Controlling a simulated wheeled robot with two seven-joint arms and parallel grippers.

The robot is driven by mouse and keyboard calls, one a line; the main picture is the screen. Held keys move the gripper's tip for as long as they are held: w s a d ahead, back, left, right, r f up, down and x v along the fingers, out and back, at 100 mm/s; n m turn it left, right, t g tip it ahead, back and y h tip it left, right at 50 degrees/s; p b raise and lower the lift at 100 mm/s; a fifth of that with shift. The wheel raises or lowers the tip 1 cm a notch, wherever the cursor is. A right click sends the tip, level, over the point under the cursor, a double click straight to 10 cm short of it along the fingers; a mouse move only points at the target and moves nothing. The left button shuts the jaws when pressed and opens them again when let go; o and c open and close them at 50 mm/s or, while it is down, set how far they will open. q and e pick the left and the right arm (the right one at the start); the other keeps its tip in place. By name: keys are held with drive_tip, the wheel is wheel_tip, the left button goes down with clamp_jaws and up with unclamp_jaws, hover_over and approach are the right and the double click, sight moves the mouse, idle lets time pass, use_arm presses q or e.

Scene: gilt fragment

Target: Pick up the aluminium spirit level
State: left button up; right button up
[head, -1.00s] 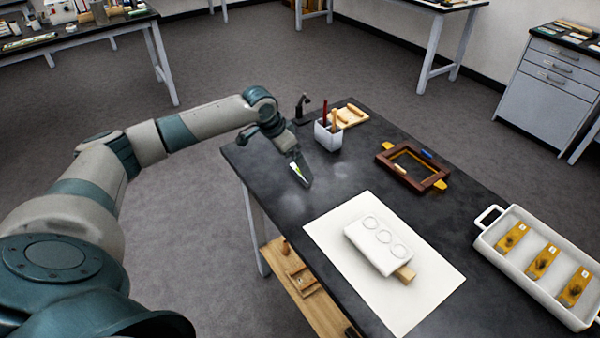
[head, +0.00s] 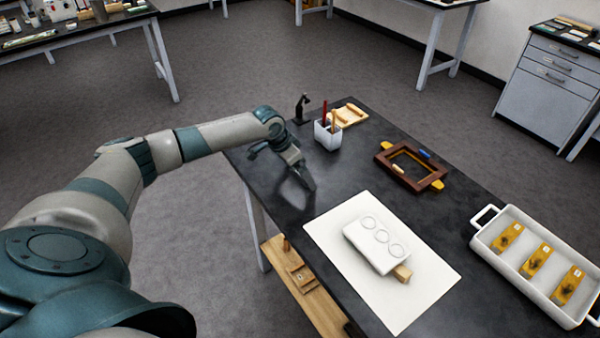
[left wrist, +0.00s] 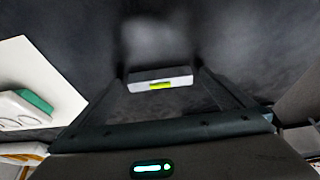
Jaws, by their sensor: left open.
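The aluminium spirit level (left wrist: 148,77) shows in the left wrist view as a short pale bar with a yellow-green vial. It appears between the fingertips of my left gripper (left wrist: 162,84), with dark tabletop beyond. In the head view my left gripper (head: 304,181) is low over the left part of the dark table, and its fingers hide the level there. The gripper is open; I cannot tell whether a finger touches the level. My right gripper is in neither view.
On the dark table (head: 350,170), a white block (head: 365,248) rests on a white sheet (head: 335,222). A pen cup (head: 328,136) and small black stand (head: 302,110) are behind the gripper. A wooden frame (head: 386,160) and white tray (head: 482,240) lie further right.

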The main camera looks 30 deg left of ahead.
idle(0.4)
use_arm(q)
drive_tip(key=c, duration=1.1)
drive_tip(key=shift+r, duration=0.15)
drive_tip(key=shift+r+b, duration=0.4)
drive_tip(key=shift+r, duration=0.1)
wheel_tip(320, 180, up, 2)
drive_tip(key=shift+w+r+b, duration=0.1)
drive_tip(key=shift+r+b, duration=0.1)
drive_tip(key=shift+b, duration=0.45)
drive_tip(key=s+d+r+b, duration=0.1)
drive_tip(key=d+r, duration=0.1)
drive_tip(key=d, duration=0.1)
drive_tip(key=s+d+r+b, duration=0.1)
drive_tip(key=s+d+r, duration=0.1)
drive_tip(key=d+r, duration=0.1)
drive_tip(key=s+d+r+b, duration=0.1)
drive_tip(key=d+r, duration=0.1)
drive_tip(key=d, duration=0.2)
drive_tip(key=shift+s+d+r, duration=0.2)
drive_tip(key=shift+s+d, duration=0.15)
drive_tip(key=shift+s, duration=0.05)
